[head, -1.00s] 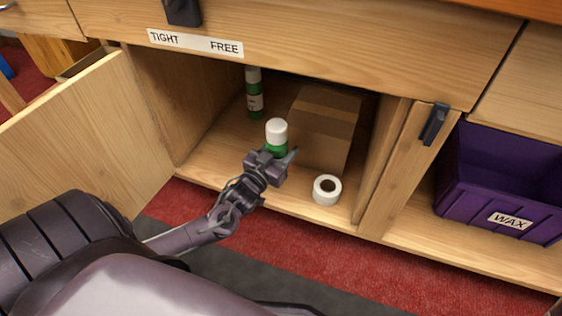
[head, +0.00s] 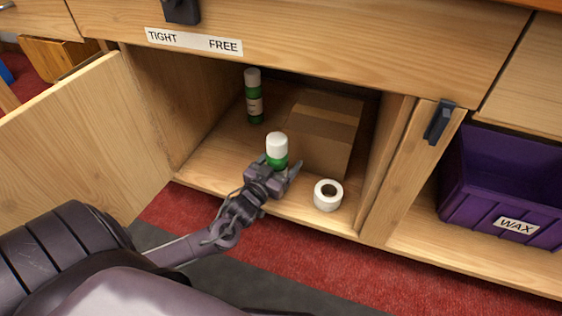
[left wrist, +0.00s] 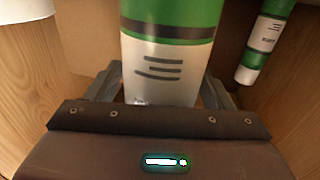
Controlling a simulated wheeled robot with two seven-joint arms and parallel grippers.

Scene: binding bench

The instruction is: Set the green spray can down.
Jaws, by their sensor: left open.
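A green spray can with a white cap (head: 277,146) stands upright near the front of the open cabinet, left of a cardboard box. My left gripper (head: 279,172) is open, with its fingers low on either side of this can. In the left wrist view the can's green and white body (left wrist: 165,60) fills the space between the spread fingers (left wrist: 165,95). The can's base is hidden in the head view by the gripper. A second green can with a white cap (head: 254,97) stands farther back; it also shows in the left wrist view (left wrist: 263,42). My right gripper is not in view.
The cardboard box (head: 322,130) is close on the can's right. A white tape roll (head: 328,195) lies at the front edge. The cabinet door (head: 85,150) is open at left. A purple WAX bin (head: 500,195) sits in the right bay. The cabinet floor left of the can is clear.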

